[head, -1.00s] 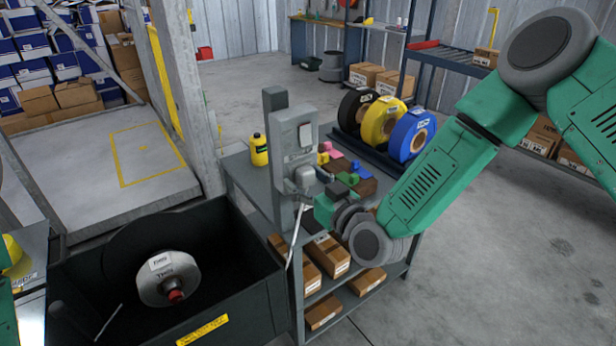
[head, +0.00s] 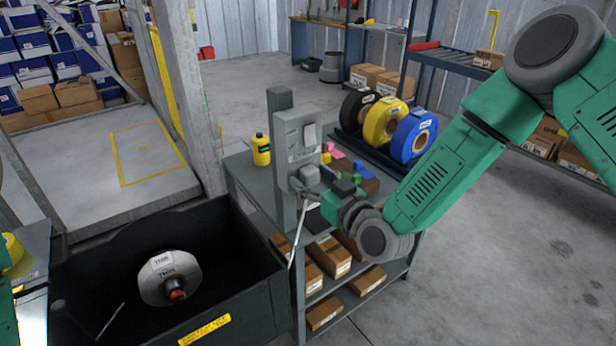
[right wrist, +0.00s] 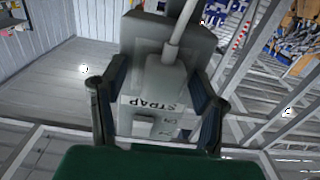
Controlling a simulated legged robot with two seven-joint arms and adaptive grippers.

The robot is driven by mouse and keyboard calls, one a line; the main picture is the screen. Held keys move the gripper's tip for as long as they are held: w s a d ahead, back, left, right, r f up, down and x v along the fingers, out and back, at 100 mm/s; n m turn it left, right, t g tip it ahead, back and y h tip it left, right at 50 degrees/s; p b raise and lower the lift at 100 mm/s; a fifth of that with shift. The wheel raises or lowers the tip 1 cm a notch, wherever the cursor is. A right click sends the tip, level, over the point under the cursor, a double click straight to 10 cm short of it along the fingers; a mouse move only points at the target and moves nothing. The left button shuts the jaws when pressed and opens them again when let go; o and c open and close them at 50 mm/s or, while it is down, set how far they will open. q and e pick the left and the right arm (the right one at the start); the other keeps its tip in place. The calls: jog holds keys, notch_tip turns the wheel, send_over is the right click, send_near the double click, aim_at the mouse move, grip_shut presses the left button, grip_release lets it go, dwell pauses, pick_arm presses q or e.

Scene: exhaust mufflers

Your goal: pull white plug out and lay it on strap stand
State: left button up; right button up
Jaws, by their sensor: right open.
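The plug (head: 309,174), pale grey-white, sits at the front of a grey box (head: 293,135) on an upright post. A pale cable (head: 298,235) hangs from it. In the right wrist view the plug (right wrist: 172,85) lies between my right fingers, its cable (right wrist: 183,28) running up the picture; the box behind reads "STRAP". My right gripper (right wrist: 157,105) is open around the plug, with gaps on both sides. In the head view the right gripper (head: 318,196) is beside the plug, its fingers partly hidden. The rack of black, yellow and blue strap rolls (head: 386,124) is on the table. My left gripper is out of view.
The table (head: 240,172) also holds a yellow bottle (head: 261,150) and small coloured blocks (head: 335,151). Cardboard boxes (head: 328,255) fill its lower shelves. A black bin (head: 245,275) with a white reel (head: 170,278) stands front left. Floor to the right is clear.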

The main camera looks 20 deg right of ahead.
aim_at(315, 180)
grip_shut()
jog(key=shift+s+d, duration=0.25)
jog(key=shift+d, duration=0.05)
jog(key=shift+p+v, duration=0.65)
jog(key=shift+v, duration=2.05)
jog(key=shift+a, duration=0.1)
